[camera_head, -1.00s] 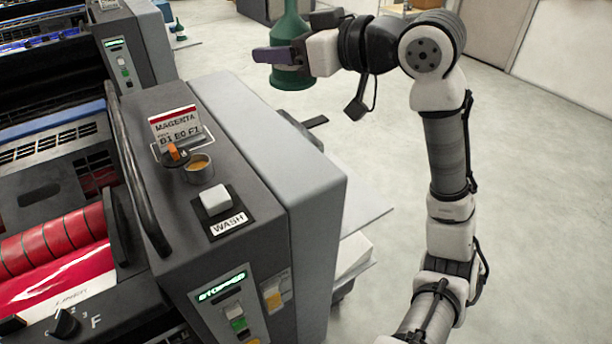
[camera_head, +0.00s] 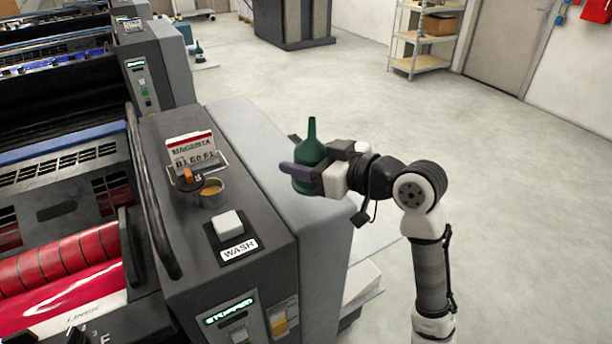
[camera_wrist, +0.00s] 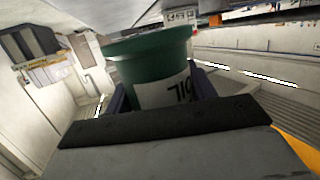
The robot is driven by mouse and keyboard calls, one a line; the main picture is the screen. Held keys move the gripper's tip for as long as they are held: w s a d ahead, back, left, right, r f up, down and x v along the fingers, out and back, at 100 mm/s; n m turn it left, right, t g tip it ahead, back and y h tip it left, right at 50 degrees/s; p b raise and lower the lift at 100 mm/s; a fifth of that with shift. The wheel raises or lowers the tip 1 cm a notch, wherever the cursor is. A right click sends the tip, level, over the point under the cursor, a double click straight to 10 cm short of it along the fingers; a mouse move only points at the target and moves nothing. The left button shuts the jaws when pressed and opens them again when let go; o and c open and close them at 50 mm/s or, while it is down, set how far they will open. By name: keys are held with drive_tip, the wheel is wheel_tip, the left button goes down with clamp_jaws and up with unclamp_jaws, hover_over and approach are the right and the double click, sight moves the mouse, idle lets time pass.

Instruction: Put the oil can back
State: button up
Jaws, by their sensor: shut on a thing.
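The green oil can (camera_head: 312,152) is upright with its narrow spout pointing up in the head view. My gripper (camera_head: 306,174) is shut on the can's body and holds it beside the right edge of the press unit's grey top. In the wrist view the can (camera_wrist: 150,62) fills the middle, between my two fingers, with part of a white label reading "OIL". Its far side is hidden.
The magenta press unit (camera_head: 262,160) carries an open metal cup (camera_head: 213,194), a card holder (camera_head: 193,150) and a wash button (camera_head: 228,224). Shelves (camera_head: 425,40) stand at the back. The floor on the right is clear.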

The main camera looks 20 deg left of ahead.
drive_tip(key=shift+f, duration=2.25)
drive_tip(key=shift+f, duration=0.15)
drive_tip(key=o, duration=1.3)
drive_tip(key=shift+c, duration=0.2)
drive_tip(key=shift+r, duration=0.2)
drive_tip(key=b+v, duration=0.3)
drive_tip(key=v, duration=0.9)
drive_tip(key=shift+s+f, duration=0.1)
drive_tip(key=shift+f, duration=0.05)
